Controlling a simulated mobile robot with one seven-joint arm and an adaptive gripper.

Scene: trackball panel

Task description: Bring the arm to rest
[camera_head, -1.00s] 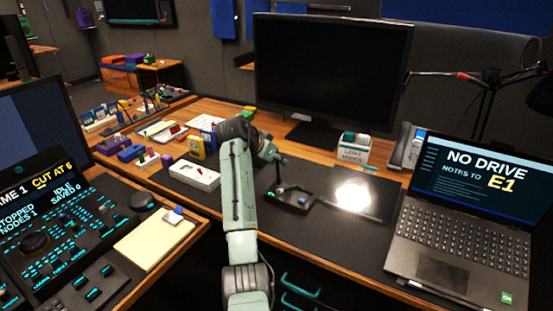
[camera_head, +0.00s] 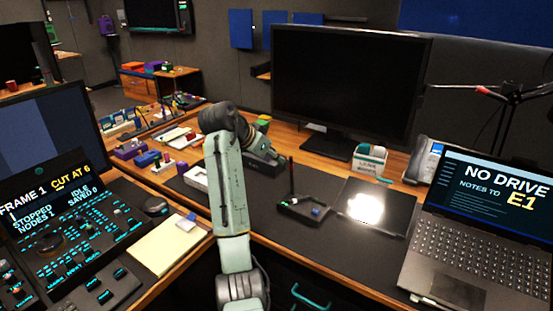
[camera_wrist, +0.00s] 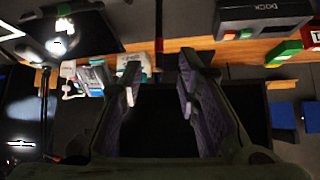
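My pale green arm (camera_head: 228,190) rises from the bottom middle of the head view and bends at a dark wrist. A dark stick with a reddish part (camera_head: 291,176) stands upright at the small black tray (camera_head: 296,212), apart from my gripper. The stick seems to show beyond the fingertips in the wrist view (camera_wrist: 159,30).
A large monitor (camera_head: 350,80) stands close behind my gripper. A dark dock box (camera_wrist: 262,15) is near it. A labelled box (camera_head: 369,160), a phone (camera_head: 423,160), a bright panel (camera_head: 364,206) and a laptop (camera_head: 480,240) are at right. A console (camera_head: 70,240) is at left.

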